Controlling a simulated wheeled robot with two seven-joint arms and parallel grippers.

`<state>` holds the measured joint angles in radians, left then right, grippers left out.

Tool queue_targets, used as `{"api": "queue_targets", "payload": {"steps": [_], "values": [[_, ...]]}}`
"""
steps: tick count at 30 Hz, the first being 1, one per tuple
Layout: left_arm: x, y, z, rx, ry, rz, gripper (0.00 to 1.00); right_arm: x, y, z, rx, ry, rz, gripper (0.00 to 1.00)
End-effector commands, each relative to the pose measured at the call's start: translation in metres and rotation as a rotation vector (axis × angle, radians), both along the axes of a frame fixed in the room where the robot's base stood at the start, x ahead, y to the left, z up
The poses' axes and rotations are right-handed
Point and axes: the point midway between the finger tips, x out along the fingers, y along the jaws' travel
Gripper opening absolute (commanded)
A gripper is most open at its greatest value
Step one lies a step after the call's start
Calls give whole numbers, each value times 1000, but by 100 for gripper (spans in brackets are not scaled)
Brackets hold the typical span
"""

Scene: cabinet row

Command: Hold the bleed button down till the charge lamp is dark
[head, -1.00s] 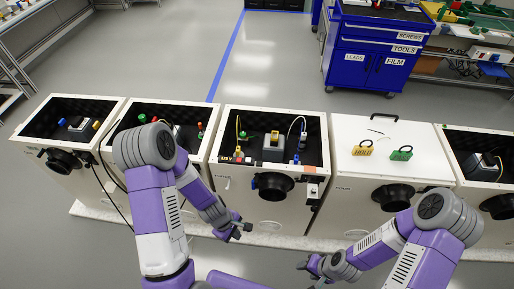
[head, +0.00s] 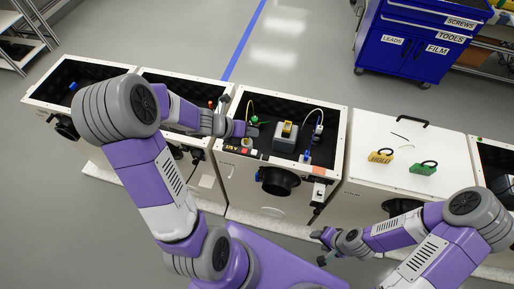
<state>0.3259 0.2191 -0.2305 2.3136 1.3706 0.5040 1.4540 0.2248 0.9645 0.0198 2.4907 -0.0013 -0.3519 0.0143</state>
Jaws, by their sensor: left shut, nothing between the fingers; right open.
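The open middle cabinet (head: 232,180) has a small panel at its front left inside edge. The panel bears a display (head: 231,149) that seems to read 175 V, with small red and pale parts (head: 245,151) beside it. At this size I cannot tell which is the bleed button or the charge lamp, nor whether the lamp is lit. My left gripper (head: 250,131) is shut and empty, just behind and above this panel; I see no clear contact. My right gripper (head: 319,247) is open and empty in front of the cabinet row, low at the right.
Inside the middle cabinet are a grey block with a yellow top (head: 286,137), a green part and cables. A lidded cabinet (head: 380,150) to the right carries a yellow HOLD padlock (head: 380,156) and a green padlock (head: 424,168). A blue tool cart (head: 412,50) stands behind.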

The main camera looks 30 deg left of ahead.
Motion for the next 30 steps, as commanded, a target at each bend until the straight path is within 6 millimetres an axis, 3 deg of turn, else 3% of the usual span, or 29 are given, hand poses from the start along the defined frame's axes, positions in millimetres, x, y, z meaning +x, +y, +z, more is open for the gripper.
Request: {"api": "queue_targets", "payload": {"steps": [14, 30], "values": [[0, 0, -10, 3, 1, -5, 0, 0, 0, -9, 0, 0, 0, 53], [0, -1, -76, 4, 1, -6, 0, 0, 0, -74, 0, 0, 0, 53]]}}
